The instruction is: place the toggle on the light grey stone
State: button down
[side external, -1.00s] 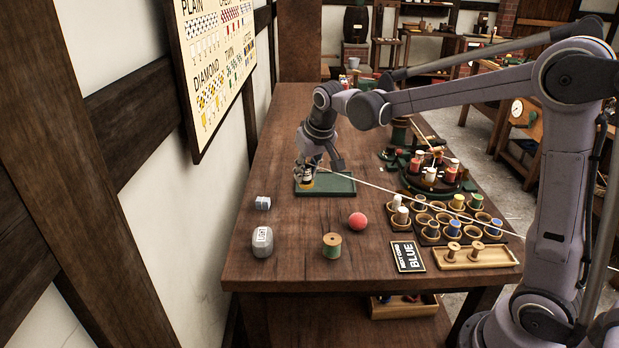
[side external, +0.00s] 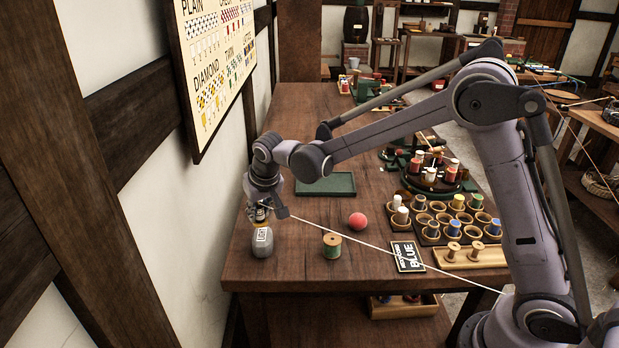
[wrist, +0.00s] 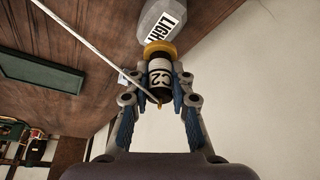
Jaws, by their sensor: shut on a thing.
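My gripper (side external: 260,213) is shut on the toggle (wrist: 159,76), a dark cylinder with a white "C2" label and a yellow end. The yellow end points away from my wrist. The light grey stone (side external: 263,245) sits near the table's left front edge, its white label partly covered in the side view. In the wrist view the stone (wrist: 153,14) lies just beyond the yellow end, its label reading "LIGH". My gripper holds the toggle right over the stone; I cannot tell whether they touch.
A pale cord (side external: 390,248) runs from my gripper to the lower right. A green tray (side external: 326,184) lies empty behind. The wall (side external: 190,250) is close on the left.

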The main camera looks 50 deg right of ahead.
jog(key=shift+f, duration=1.2)
jog(key=shift+f, duration=0.1)
jog(key=c, duration=1.2)
grip_release()
jog(key=d+v, duration=0.1)
jog(key=v, duration=1)
jog(key=s+d+n+t, duration=0.1)
jog(key=s+d, duration=0.1)
jog(key=s, duration=0.5)
jog(key=s+d+t, duration=0.1)
jog(key=s+d, duration=0.1)
jog(key=s, duration=0.6)
jog(key=s+d+n+y, duration=0.1)
jog(key=s+d, duration=0.2)
jog(key=s, duration=0.5)
jog(key=shift+s+r+n+t, duration=0.2)
jog(key=shift+r+n+t, duration=0.1)
jog(key=shift+t, duration=0.1)
